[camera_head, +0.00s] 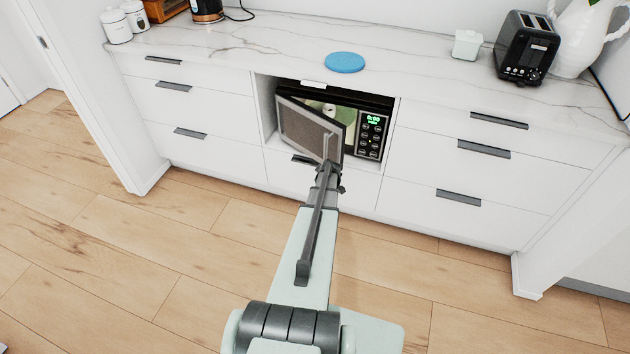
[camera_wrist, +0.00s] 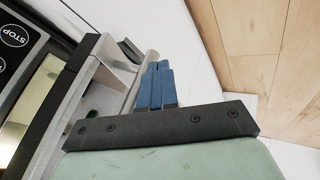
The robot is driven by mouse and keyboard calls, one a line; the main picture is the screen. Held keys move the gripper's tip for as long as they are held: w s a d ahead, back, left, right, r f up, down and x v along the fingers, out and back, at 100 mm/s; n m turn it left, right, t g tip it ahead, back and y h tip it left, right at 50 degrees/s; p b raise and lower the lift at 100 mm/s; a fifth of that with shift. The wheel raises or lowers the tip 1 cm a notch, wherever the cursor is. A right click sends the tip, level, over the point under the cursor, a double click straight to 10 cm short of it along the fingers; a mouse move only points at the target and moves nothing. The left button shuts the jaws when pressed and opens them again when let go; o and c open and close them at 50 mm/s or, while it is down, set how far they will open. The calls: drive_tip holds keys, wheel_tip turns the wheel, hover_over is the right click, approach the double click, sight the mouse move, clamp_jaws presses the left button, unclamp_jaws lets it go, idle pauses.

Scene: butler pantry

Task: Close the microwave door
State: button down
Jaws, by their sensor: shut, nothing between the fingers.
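The black microwave (camera_head: 372,135) sits in a niche of the white cabinet, with a lit green display and buttons at its right. Its grey-framed door (camera_head: 305,130) is hinged at the left and stands partly open. Its free right edge is swung out, and the lit interior shows above and behind it. My gripper (camera_head: 328,160) is at the door's free edge, near its upright handle. In the wrist view, my gripper's blue fingers (camera_wrist: 158,82) are together and empty, close beside the door's grey edge (camera_wrist: 120,75). I cannot tell whether they touch it.
A blue round lid (camera_head: 344,62) lies on the marble counter above. A black toaster (camera_head: 527,48), a white pitcher and canisters stand on the counter. Closed drawers with dark handles flank the niche (camera_head: 267,110). The wooden floor (camera_head: 400,270) in front is clear.

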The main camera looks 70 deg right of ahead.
drive_tip(key=s+d, duration=0.3)
drive_tip(key=d, duration=0.4)
drive_tip(key=s+d, duration=0.3)
drive_tip(key=d, duration=0.5)
drive_tip(key=shift+s, duration=0.15)
drive_tip(key=shift+d+r, duration=0.1)
drive_tip(key=shift+d, duration=0.05)
drive_tip(key=s+a+r, duration=0.5)
drive_tip(key=a+r, duration=0.3)
drive_tip(key=a, duration=0.2)
